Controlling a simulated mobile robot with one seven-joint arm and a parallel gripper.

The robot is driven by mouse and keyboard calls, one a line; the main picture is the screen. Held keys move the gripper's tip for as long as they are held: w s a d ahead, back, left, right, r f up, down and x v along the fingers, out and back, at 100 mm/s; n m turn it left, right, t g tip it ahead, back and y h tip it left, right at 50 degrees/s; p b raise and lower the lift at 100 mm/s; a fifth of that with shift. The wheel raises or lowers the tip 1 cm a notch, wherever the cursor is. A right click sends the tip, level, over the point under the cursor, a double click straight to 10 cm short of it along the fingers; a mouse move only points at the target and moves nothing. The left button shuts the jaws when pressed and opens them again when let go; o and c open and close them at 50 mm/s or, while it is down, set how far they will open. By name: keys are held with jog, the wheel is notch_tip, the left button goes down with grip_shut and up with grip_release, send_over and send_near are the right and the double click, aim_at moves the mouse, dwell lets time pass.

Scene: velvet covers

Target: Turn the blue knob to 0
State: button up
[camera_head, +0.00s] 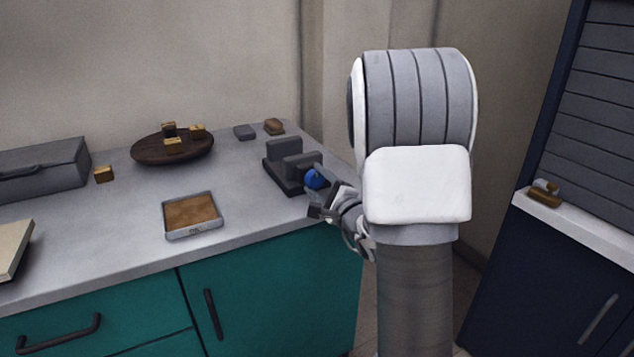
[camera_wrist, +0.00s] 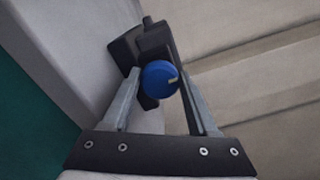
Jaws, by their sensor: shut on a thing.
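The blue knob (camera_head: 314,179) is on the front of a dark grey device (camera_head: 284,172) near the right end of the counter. In the wrist view the round blue knob (camera_wrist: 160,79) shows a pale pointer mark at its right side, and the dark device (camera_wrist: 124,50) is behind it. My gripper (camera_head: 322,197) is at the knob. In the wrist view its two fingers (camera_wrist: 160,92) stand on either side of the knob, shut on it. No scale numbers can be read, so I cannot tell the setting.
A shallow tray with a brown inside (camera_head: 195,232) lies on the counter left of the device. A dark oval dish (camera_head: 150,152) with small gold-brown blocks is farther back. A grey box (camera_head: 42,168) stands at left.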

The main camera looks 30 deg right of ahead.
jog(key=o, duration=1.4)
jog(key=shift+c, duration=0.2)
jog(key=shift+s, duration=0.1)
